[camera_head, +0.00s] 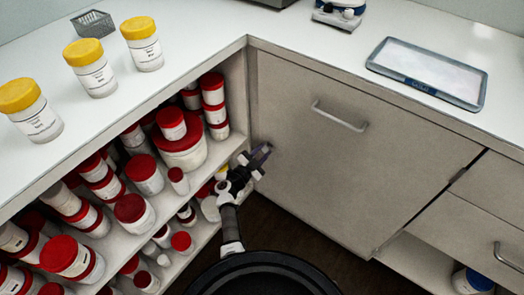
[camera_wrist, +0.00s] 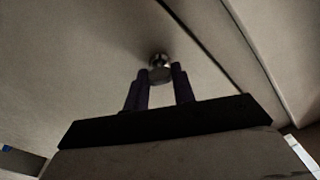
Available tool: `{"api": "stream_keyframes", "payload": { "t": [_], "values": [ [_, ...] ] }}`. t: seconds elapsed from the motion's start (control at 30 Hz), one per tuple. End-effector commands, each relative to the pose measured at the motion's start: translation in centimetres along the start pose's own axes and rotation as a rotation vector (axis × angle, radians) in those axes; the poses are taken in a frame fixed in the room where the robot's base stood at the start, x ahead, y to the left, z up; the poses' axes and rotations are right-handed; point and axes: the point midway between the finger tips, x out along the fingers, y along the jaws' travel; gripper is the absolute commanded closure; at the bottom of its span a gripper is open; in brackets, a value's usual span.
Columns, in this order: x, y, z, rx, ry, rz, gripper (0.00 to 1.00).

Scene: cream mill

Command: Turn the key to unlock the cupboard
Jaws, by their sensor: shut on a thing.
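The cupboard door (camera_head: 345,180) is a grey-beige panel, closed, below the counter in the head view. My gripper (camera_head: 263,151) is at the door's left edge, at about mid-height. In the wrist view, my gripper (camera_wrist: 161,80) has its two dark fingers around a small grey metal key (camera_wrist: 159,73). The key's bow is between the fingertips, and a round lock (camera_wrist: 158,59) in the panel shows just beyond it. The fingers are shut on the key. In the head view the key is hidden or too small to make out.
A bar handle (camera_head: 338,115) is on the door's upper part. Open shelves (camera_head: 218,152) with several red-lidded jars stand close left of my arm. Several yellow-lidded jars (camera_head: 91,68) and a tray (camera_head: 428,73) are on the counter. Drawers (camera_head: 478,205) are at the right.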

Motion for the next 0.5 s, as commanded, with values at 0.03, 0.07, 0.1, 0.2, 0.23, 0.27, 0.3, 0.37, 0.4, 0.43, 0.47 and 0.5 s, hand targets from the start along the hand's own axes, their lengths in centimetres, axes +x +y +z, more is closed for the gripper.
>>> {"api": "stream_keyframes", "payload": {
  "t": [0.03, 0.07, 0.1, 0.2, 0.23, 0.27, 0.3, 0.37, 0.4, 0.43, 0.47, 0.5],
  "values": [
    [0.03, 0.06, -0.06, 0.044, 0.000, 0.002, 0.97],
    [0.04, 0.08, -0.06, 0.073, 0.001, 0.002, 0.97],
    [0.04, 0.08, -0.05, 0.111, 0.001, 0.002, 0.97],
    [0.03, 0.08, -0.01, 0.206, 0.001, 0.002, 0.97],
    [0.04, 0.11, -0.01, 0.235, 0.001, 0.002, 0.97],
    [0.04, 0.12, 0.00, 0.264, 0.001, 0.002, 0.97],
    [0.02, 0.09, 0.03, 0.302, 0.000, 0.001, 0.97],
    [0.01, 0.09, 0.06, 0.359, 0.000, 0.001, 0.97],
    [0.02, 0.11, 0.06, 0.397, 0.000, 0.001, 0.97],
    [0.03, 0.13, 0.06, 0.425, 0.001, 0.001, 0.97],
    [0.02, 0.13, 0.07, 0.454, 0.001, 0.001, 0.97],
    [0.01, 0.11, 0.09, 0.491, 0.000, 0.000, 0.97]
  ]
}}
